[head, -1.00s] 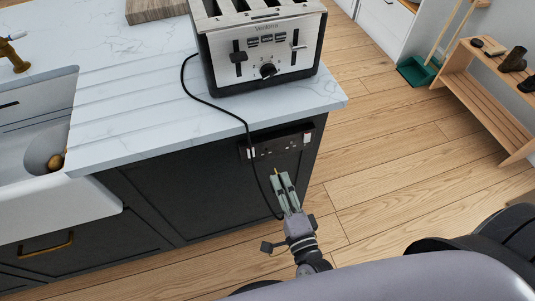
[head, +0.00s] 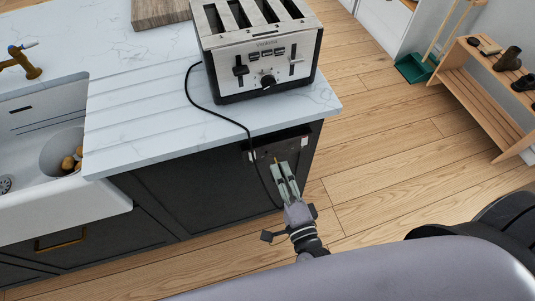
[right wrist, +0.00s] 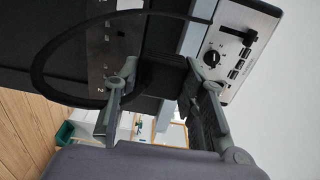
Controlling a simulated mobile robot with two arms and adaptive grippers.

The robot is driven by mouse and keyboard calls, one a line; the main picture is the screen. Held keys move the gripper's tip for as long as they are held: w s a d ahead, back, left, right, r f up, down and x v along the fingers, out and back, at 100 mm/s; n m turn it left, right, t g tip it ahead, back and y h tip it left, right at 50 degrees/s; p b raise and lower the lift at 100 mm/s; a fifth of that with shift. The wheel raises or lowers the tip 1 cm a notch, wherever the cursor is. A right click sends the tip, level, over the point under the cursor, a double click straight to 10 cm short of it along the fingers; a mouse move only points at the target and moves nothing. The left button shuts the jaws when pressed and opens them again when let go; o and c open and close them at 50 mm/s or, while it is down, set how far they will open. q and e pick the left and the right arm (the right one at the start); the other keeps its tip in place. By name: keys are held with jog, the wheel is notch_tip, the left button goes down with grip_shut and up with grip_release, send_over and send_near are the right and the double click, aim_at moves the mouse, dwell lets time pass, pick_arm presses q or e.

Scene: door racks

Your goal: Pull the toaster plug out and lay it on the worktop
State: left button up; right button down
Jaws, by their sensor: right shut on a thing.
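The toaster (head: 262,55) stands upright on the worktop (head: 140,135), near its right end. Its black cable (head: 222,118) runs over the front edge and down to my right gripper. The socket plate (head: 262,148) is on the dark cabinet side under the worktop; it also shows in the right wrist view (right wrist: 108,52). My right gripper (head: 283,168) is in front of and below the socket, shut on the dark toaster plug (right wrist: 165,72). The plug is mostly hidden by the fingers; a small yellow tip shows at the fingertips in the head view. My left gripper is out of view.
A sink (head: 45,150) with a brass tap (head: 20,62) is at the left. The worktop left of the toaster is bare, with drain grooves. A wooden rack (head: 485,100) stands at the right.

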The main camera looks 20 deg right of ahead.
notch_tip(320, 180, up, 13)
jog(key=p, duration=1.2)
dwell(0.4)
